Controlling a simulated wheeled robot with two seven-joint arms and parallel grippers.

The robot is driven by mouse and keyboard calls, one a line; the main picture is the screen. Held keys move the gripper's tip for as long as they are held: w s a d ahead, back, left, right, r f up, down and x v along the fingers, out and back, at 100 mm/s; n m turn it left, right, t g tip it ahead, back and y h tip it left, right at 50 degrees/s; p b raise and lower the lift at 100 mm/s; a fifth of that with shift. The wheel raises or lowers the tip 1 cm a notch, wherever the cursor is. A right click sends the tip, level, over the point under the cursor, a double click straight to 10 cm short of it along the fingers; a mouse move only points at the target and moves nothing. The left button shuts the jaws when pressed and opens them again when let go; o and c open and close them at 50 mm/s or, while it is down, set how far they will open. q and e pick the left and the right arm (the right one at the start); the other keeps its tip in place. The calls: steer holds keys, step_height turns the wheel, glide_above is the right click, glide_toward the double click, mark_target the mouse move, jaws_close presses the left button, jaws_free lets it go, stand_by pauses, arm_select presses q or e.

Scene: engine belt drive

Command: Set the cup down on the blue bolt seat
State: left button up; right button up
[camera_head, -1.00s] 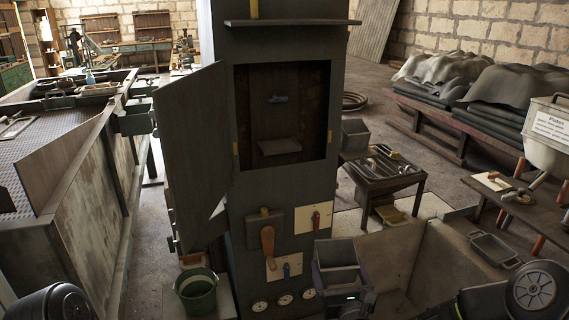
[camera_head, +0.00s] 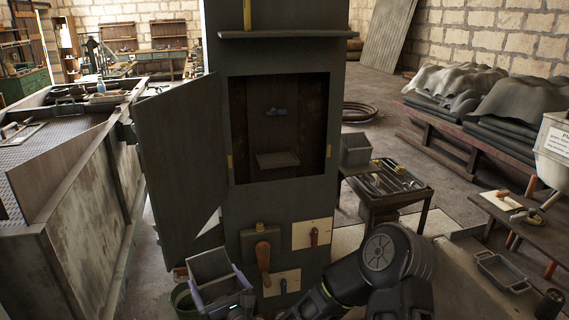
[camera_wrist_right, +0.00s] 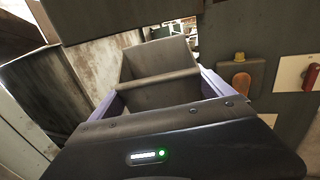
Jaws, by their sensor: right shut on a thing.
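The cup (camera_head: 210,266), a grey open-topped box, is held between the purple fingers of my right gripper (camera_head: 217,283). It sits low, left of the orange handle and below the open cabinet door's lower edge. In the right wrist view the cup (camera_wrist_right: 158,62) fills the middle between the fingers and looks tilted. A blue bolt (camera_head: 276,112) sticks out of the back wall of the open cabinet recess, with a small grey ledge (camera_head: 278,160) below it. My left gripper is out of view.
The cabinet door (camera_head: 182,160) hangs open to the left of the recess. An orange handle (camera_head: 263,256) and a small red lever (camera_head: 314,237) are on the cabinet front. A green bucket (camera_head: 183,300) is partly hidden behind the cup. A tool table (camera_head: 390,197) stands to the right.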

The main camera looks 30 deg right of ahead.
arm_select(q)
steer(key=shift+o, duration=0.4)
